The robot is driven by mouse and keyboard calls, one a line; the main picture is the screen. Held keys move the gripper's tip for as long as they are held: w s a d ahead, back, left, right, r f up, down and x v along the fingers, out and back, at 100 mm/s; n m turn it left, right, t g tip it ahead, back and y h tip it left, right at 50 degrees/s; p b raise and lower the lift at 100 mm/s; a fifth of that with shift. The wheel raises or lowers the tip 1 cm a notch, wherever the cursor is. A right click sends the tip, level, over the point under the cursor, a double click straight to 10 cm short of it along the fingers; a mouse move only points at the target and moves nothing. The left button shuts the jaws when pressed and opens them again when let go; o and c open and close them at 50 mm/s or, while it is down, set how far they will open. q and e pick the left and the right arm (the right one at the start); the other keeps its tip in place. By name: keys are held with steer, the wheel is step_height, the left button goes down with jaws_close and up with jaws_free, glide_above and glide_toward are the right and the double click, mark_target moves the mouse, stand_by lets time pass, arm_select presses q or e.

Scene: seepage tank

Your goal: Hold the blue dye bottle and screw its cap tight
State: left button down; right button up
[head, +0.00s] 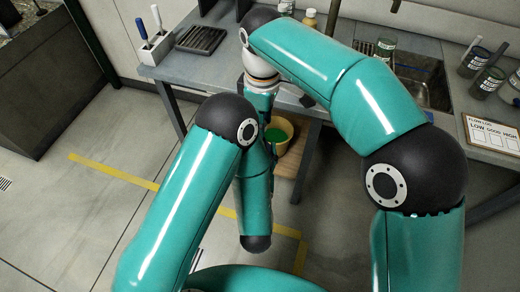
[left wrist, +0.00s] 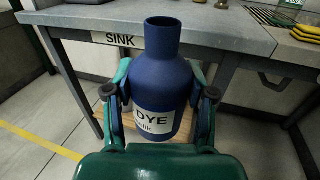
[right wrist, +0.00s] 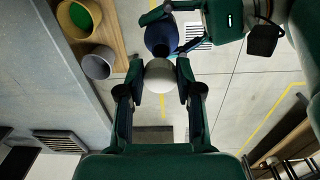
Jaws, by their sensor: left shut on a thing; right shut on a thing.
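The blue dye bottle (left wrist: 165,60), with a white DYE label, stands upright between the fingers of my left gripper (left wrist: 158,88), which is shut on it. Its neck is bare in the left wrist view. My right gripper (right wrist: 159,70) is shut on a pale rounded cap (right wrist: 159,77). In the right wrist view the bottle (right wrist: 161,38) lies just beyond the cap, and the two overlap in the picture. I cannot tell whether they touch. In the head view my right gripper (head: 262,103) points down in front of the bench, and my arms hide the bottle.
The grey bench (head: 345,125) with a sink (head: 424,80) runs behind my arms. Below it, a yellow bucket (head: 283,148) with green contents sits on a wooden shelf (head: 288,188). A dark rack (head: 200,40) and several jars stand on the bench. The floor at left is clear.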

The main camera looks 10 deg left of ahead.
steer(key=shift+f, duration=1.2)
steer(key=shift+d, duration=0.15)
steer(key=shift+f, duration=0.85)
steer(key=shift+f, duration=0.55)
steer(key=m, duration=0.5)
steer(key=shift+s, duration=0.15)
steer(key=m, duration=0.5)
steer(key=shift+s+a, duration=0.1)
steer(key=shift+a, duration=0.1)
